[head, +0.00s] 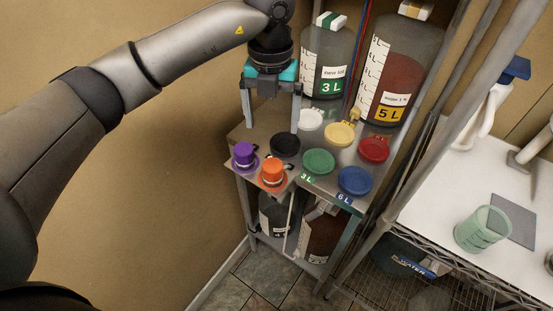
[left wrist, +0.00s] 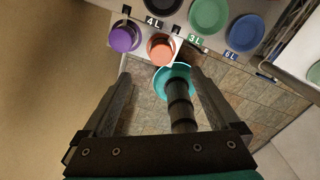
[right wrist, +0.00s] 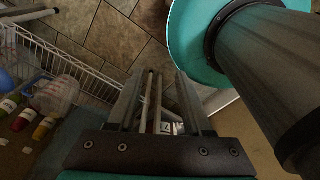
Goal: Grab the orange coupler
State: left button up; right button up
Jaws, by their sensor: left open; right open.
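The orange coupler (head: 271,172) stands at the front left edge of the grey shelf, beside the purple coupler (head: 244,156). In the left wrist view the orange coupler (left wrist: 160,48) lies beyond the fingertips, roughly in line with the gap between them. My left gripper (head: 271,122) points down, open and empty, above and behind the orange coupler in the head view, apart from it. My right gripper (right wrist: 160,78) shows only in the right wrist view, open and over the floor, with no coupler near it.
Black (head: 285,144), green (head: 319,161), blue (head: 355,180), yellow (head: 340,133), red (head: 374,149) and white (head: 311,120) lids crowd the shelf. Large jugs (head: 326,60) stand behind them. A metal post and a white table (head: 456,160) with a green cup (head: 482,230) are on the right.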

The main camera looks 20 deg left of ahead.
pick_arm(q)
jog(key=f, duration=0.3)
jog(key=shift+s+f, duration=0.4)
send_over(272, 165)
jog(key=f, duration=0.4)
jog(key=shift+w+f, duration=0.2)
jog(key=shift+f, duration=0.45)
notch_tip(272, 165, down, 5)
jog(key=shift+s+d, duration=0.1)
jog(key=shift+s, duration=0.05)
pick_arm(e)
jog(key=shift+s+r, duration=0.1)
jog(key=shift+s, duration=0.85)
pick_arm(q)
jog(key=shift+c, duration=0.2)
grip_shut()
pick_arm(e)
jog(key=shift+s, duration=0.15)
